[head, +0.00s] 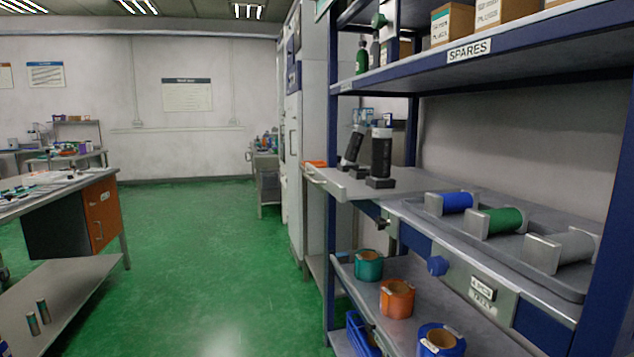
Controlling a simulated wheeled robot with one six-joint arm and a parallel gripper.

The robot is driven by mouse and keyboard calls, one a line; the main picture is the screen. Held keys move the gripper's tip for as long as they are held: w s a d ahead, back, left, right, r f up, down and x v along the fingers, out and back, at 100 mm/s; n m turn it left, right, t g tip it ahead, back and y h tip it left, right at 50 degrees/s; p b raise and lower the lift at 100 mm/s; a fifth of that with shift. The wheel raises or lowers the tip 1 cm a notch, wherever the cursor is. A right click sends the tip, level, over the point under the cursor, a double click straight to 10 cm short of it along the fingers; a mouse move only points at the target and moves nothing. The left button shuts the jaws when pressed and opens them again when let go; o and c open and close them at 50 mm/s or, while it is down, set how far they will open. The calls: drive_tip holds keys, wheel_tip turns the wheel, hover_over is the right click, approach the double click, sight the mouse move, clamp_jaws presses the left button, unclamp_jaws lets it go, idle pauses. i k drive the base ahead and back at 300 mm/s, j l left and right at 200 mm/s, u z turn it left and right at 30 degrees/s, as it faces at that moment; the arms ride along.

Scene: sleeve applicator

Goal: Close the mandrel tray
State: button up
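A flat grey tray (338,184) sticks out to the left from the blue-framed rack, pulled out past its front edge. It has a bar handle (314,179) on its outer edge. Two black mandrel-like pieces with pale tops stand on it. The nearer one (381,158) is upright on a square base; the farther one (351,148) is tilted. My gripper is not in view.
Rolls (397,298) stand on the lower shelf. A workbench (60,190) stands left; green floor between is clear.

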sight(345, 182)
drive_tip(key=i+j, duration=0.15)
drive_tip(key=i, duration=0.35)
drive_tip(key=i+j, duration=0.1)
drive_tip(key=i, duration=0.45)
drive_tip(key=i+j, duration=0.15)
drive_tip(key=i, duration=0.35)
drive_tip(key=i+j+z, duration=0.1)
drive_tip(key=i, duration=0.45)
drive_tip(key=i+j, duration=0.2)
drive_tip(key=i, duration=0.3)
